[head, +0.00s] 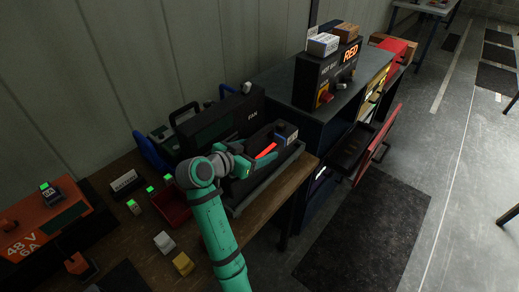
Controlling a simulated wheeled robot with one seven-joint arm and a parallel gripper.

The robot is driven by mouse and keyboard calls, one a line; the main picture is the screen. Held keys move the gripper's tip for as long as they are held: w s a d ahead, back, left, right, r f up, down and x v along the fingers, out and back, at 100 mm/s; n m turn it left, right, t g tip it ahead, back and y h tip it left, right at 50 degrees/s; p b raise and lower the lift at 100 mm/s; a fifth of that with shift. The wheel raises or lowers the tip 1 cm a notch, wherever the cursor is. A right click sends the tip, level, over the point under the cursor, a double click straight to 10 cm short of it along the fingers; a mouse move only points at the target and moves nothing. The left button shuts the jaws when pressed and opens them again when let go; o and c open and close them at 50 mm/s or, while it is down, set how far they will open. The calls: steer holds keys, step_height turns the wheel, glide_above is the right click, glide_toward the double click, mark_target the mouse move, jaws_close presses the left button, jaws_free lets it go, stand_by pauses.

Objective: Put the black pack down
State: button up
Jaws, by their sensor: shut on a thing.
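The black pack (248,183) is a long dark block with a red stripe and a small blue and white patch near its far end. My gripper (259,160) is shut on the black pack, reaching it from the left side. The pack is directly over a grey tray-like base (236,210) at the right edge of the wooden bench (268,211). I cannot tell whether its underside touches that base. My gripper and wrist hide part of the pack's side.
A black case marked FAN (225,122) stands close behind the pack. A red bin (170,207), a white block (164,242), a yellow block (183,263) and an orange 48 V unit (38,240) are to the left. A dark cabinet (302,119) stands to the right.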

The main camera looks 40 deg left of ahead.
mark_target(258, 155)
steer(key=shift+w+a, duration=0.15)
steer(key=shift+a, duration=0.05)
steer(key=shift+f, duration=1.45)
steer(key=o, duration=2.1)
steer(key=shift+d+f, duration=0.1)
steer(key=shift+f, duration=0.3)
steer(key=shift+c, duration=0.2)
steer(key=shift+r, duration=0.15)
steer(key=v, duration=1.2)
